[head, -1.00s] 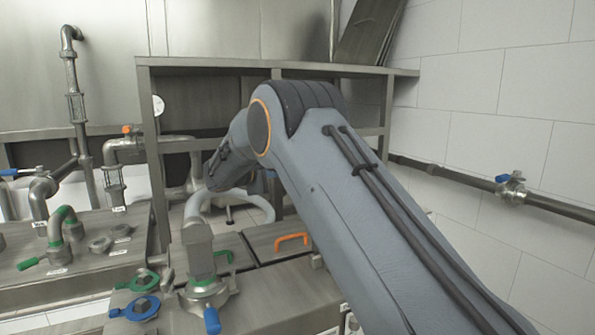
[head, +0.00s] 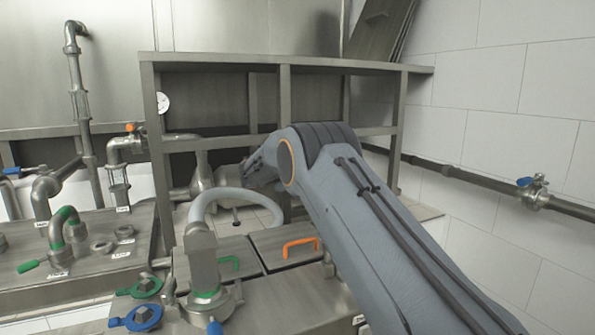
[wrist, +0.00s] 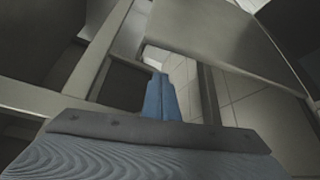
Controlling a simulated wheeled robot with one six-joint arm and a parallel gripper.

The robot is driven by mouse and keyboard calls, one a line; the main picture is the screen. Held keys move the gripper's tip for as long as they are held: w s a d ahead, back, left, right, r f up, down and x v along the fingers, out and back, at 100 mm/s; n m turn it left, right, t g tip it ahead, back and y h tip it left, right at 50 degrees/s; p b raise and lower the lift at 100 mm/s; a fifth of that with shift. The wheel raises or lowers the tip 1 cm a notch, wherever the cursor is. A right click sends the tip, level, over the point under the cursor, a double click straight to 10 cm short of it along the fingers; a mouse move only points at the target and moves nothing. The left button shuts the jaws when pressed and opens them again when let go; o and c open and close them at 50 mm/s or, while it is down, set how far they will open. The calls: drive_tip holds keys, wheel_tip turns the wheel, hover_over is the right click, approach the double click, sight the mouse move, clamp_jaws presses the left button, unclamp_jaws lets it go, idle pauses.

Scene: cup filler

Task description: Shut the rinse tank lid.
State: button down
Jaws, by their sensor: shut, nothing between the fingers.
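My gripper (wrist: 160,98) is shut and empty in the wrist view, its two blue fingers together. I cannot tell which belongs to the rinse tank. In the wrist view a large grey panel (wrist: 215,35) slants above and right of my fingers, apart from them in the picture. I cannot tell whether it is a raised lid. My arm covers the right side of the tank area.
A metal shelf frame (head: 283,105) stands behind the tanks. A pale hose (head: 197,215) curves behind the lids. A pipe with a green band (head: 204,268) and valves with blue handles (head: 136,318) stand in front. A wall pipe (head: 460,175) runs along the right.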

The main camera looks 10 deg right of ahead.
drive_tip(key=s+d, duration=0.1)
drive_tip(key=s+d+r+p, duration=0.1)
drive_tip(key=s, duration=0.1)
drive_tip(key=shift+d+r+p, duration=0.1)
drive_tip(key=shift+r+p, duration=0.05)
drive_tip(key=shift+p, duration=0.15)
drive_tip(key=shift+s, duration=0.1)
idle(0.5)
